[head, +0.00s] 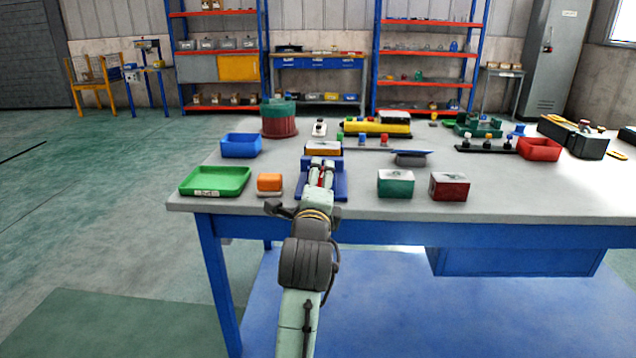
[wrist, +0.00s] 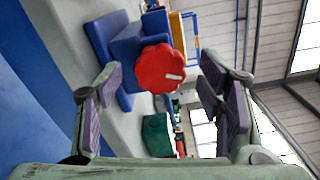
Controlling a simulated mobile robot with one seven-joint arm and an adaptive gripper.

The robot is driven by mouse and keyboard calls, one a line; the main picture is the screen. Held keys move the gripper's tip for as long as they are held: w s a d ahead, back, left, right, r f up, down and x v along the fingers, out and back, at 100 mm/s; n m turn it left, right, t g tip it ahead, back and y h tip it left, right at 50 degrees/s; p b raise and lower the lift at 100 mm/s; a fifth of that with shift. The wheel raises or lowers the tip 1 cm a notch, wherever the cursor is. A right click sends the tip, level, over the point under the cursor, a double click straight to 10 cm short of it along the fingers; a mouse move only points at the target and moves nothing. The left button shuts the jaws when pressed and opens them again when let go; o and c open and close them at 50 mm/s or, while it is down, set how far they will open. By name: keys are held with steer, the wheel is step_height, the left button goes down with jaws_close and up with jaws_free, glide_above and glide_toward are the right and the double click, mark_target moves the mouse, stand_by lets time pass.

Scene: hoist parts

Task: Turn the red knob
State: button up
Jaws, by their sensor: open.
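The red knob (wrist: 160,67) is round with a scalloped edge and a white pointer mark. It faces the wrist camera from a blue mount (wrist: 128,45). My gripper (wrist: 160,82) is open, with one finger to each side of the knob in the wrist view. A gap shows between each finger and the knob, and I cannot tell how far ahead of the fingertips it is. In the head view, my gripper (head: 321,170) is in front of the blue mount (head: 341,187) at the table's near edge and covers most of the knob.
On the grey table (head: 400,218), a green tray (head: 214,181) and an orange block (head: 269,182) are left of the mount. A green box (head: 395,184) and a dark red box (head: 449,187) are to its right. An orange-and-white box (head: 323,149) stands behind it.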

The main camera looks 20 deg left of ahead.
steer(key=v, duration=0.6)
steer(key=shift+s, duration=0.25)
